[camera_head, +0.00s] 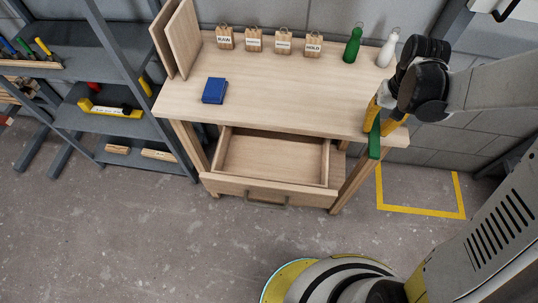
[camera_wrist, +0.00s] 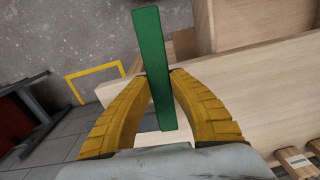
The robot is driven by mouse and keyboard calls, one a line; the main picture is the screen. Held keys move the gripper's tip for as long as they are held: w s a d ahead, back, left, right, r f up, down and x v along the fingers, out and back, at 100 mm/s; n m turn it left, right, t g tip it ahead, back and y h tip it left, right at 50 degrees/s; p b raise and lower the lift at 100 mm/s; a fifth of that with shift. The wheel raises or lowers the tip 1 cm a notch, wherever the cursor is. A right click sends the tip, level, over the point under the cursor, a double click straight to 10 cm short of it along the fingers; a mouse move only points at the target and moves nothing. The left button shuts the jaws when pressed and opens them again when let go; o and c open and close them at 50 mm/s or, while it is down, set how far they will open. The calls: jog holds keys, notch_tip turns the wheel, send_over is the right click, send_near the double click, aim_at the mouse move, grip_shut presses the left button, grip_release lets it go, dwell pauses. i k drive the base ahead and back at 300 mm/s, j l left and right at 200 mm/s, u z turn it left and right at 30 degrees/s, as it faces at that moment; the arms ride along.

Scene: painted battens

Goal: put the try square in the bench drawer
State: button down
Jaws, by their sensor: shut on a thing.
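My gripper (camera_head: 376,124) is shut on a green bar (camera_head: 375,140), near the right front corner of the bench. In the wrist view the green bar (camera_wrist: 150,60) stands out between the two yellow fingers. Only a straight length of it shows, so I cannot tell whether it is the try square. The bench drawer (camera_head: 262,187) is pulled open below the bench top, left of my gripper. It looks empty. I make out no clear L-shaped square elsewhere.
On the bench (camera_head: 290,95) are a blue box (camera_head: 214,90), several tagged wooden blocks (camera_head: 283,45), a green bottle (camera_head: 352,45) and a white bottle (camera_head: 388,50). A grey shelf rack (camera_head: 65,65) with tools stands left. The floor before the drawer is clear.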

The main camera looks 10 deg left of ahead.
aim_at(277, 163)
jog(key=k+j+z, duration=0.15)
jog(key=j, duration=0.25)
jog(key=k+j+z, duration=0.15)
jog(key=j, duration=0.25)
jog(key=k+j+z, duration=0.15)
jog(key=j, duration=0.25)
jog(key=k+j+z, duration=0.15)
jog(key=j, duration=0.2)
jog(key=k+j+z, duration=0.15)
jog(key=j, duration=0.2)
jog(key=j+z, duration=0.2)
jog(key=j, duration=0.35)
jog(key=j+z, duration=0.2)
jog(key=j, duration=0.35)
jog(key=k+j+z, duration=0.2)
jog(key=j, duration=0.3)
jog(key=j+z, duration=0.2)
jog(key=j, duration=0.3)
jog(key=i+j+z, duration=0.1)
jog(key=j+z, duration=0.1)
jog(key=j, duration=0.25)
jog(key=i, duration=0.05)
